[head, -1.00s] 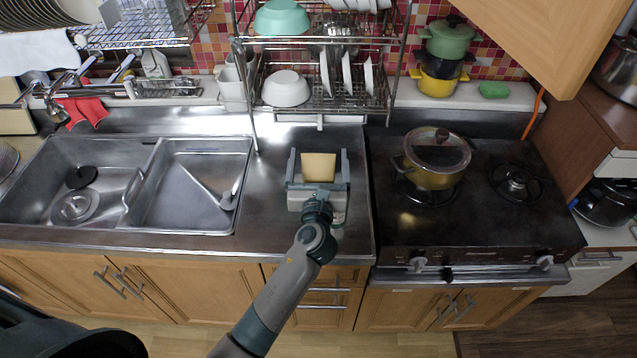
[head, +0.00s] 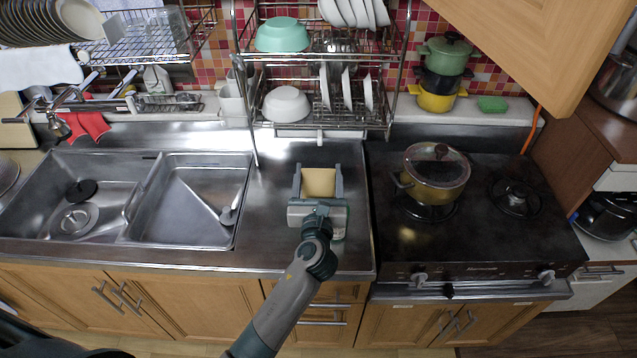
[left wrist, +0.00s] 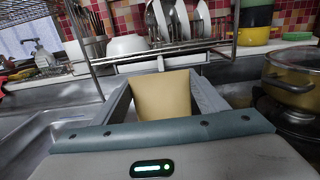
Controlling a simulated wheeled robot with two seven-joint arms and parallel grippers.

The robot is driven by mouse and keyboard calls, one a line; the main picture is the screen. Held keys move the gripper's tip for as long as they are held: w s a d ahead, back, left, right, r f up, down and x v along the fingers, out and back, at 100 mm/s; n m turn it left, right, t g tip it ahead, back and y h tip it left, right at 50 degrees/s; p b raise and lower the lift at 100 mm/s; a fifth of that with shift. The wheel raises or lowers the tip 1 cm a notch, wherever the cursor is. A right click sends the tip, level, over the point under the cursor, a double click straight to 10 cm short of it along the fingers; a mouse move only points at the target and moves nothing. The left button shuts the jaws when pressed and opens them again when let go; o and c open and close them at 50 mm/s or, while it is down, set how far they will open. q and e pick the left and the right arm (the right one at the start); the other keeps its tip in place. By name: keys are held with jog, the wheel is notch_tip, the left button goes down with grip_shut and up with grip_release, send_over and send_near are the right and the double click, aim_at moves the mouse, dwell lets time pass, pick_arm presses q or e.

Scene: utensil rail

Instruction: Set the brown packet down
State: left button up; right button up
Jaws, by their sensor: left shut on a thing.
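The brown packet (head: 318,183) is a tan, flat-faced block over the steel counter between the sink and the stove. My left gripper (head: 318,180) is shut on it, with one grey finger on each side. In the left wrist view the packet (left wrist: 162,96) stands upright between the two fingers (left wrist: 165,95). Its lower part is hidden behind the gripper body, so I cannot tell whether it touches the counter. My right gripper is not in view.
The double sink (head: 190,195) lies to the left. The stove with a lidded pot (head: 437,180) is to the right. A wire dish rack (head: 330,118) with bowls and plates stands behind.

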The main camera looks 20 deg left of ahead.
pick_arm(q)
notch_tip(320, 180, up, 18)
dwell(0.6)
dwell(0.5)
